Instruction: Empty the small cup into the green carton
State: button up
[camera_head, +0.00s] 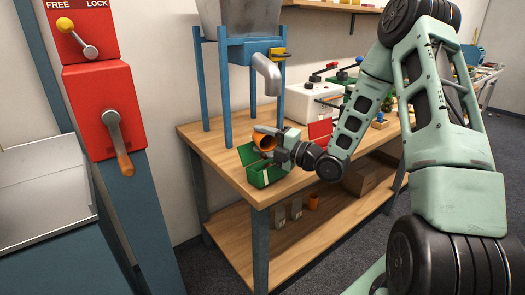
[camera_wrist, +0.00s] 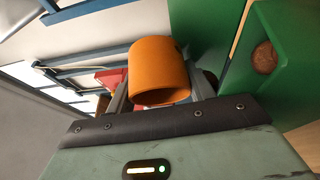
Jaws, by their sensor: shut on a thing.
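My gripper (camera_head: 277,148) is shut on the small orange cup (camera_head: 265,142). In the wrist view the cup (camera_wrist: 158,62) sits between the two fingers. The cup is tilted well over, and its open rim shows in the head view. It is just above the open green carton (camera_head: 250,174) on the wooden bench. The carton (camera_wrist: 290,95) fills the right side of the wrist view, with a brown round chestnut (camera_wrist: 265,57) showing in it. I cannot tell whether anything is still inside the cup.
A blue-framed hopper with a grey spout (camera_head: 267,72) stands on the bench (camera_head: 222,158) behind the carton. A white box (camera_head: 306,103) and a red item (camera_head: 320,128) are to the right. A red lever panel (camera_head: 98,105) stands at left.

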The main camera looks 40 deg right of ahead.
jog(key=shift+s+f+n+t+y+b, duration=0.25)
jog(key=shift+n+t+y+b, duration=0.35)
jog(key=shift+b, duration=2.15)
jog(key=shift+s+r+t+b, duration=0.15)
jog(key=shift+r+t+b, duration=0.25)
jog(key=shift+b, duration=0.25)
